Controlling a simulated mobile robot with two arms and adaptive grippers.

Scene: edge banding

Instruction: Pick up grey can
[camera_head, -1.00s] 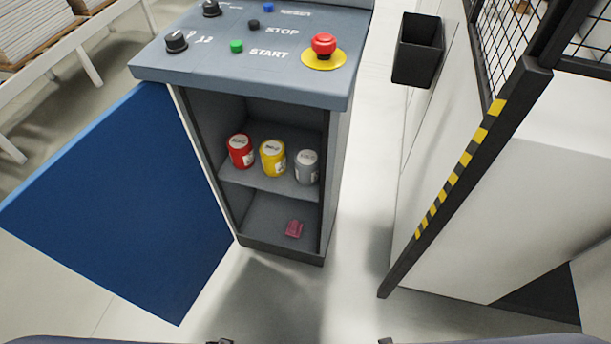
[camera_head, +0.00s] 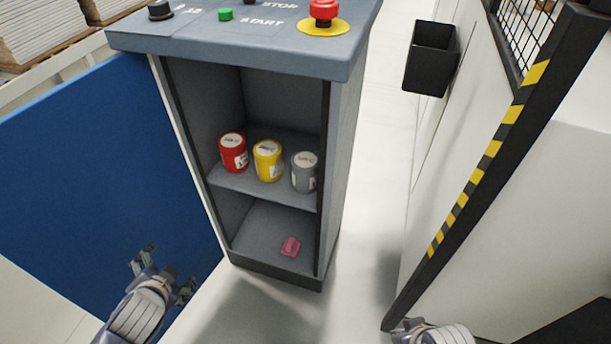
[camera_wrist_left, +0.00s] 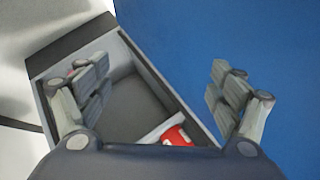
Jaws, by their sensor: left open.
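The grey can (camera_head: 304,172) stands upright on the cabinet's middle shelf, at the right end of a row beside the yellow can (camera_head: 268,160) and the red can (camera_head: 233,152). My left gripper (camera_head: 165,272) is open and empty, low in front of the blue door, left of and below the shelf. In the left wrist view my left gripper (camera_wrist_left: 160,88) has its fingers wide apart, with the cabinet and a red can (camera_wrist_left: 178,136) beyond. The grey can cannot be made out there. Only part of my right arm shows at the bottom right of the head view; its fingers are not visible.
The open blue door (camera_head: 100,170) stands left of the cabinet (camera_head: 338,150). A pink object (camera_head: 290,246) lies on the cabinet's bottom. A red emergency button (camera_head: 324,12) is on top.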

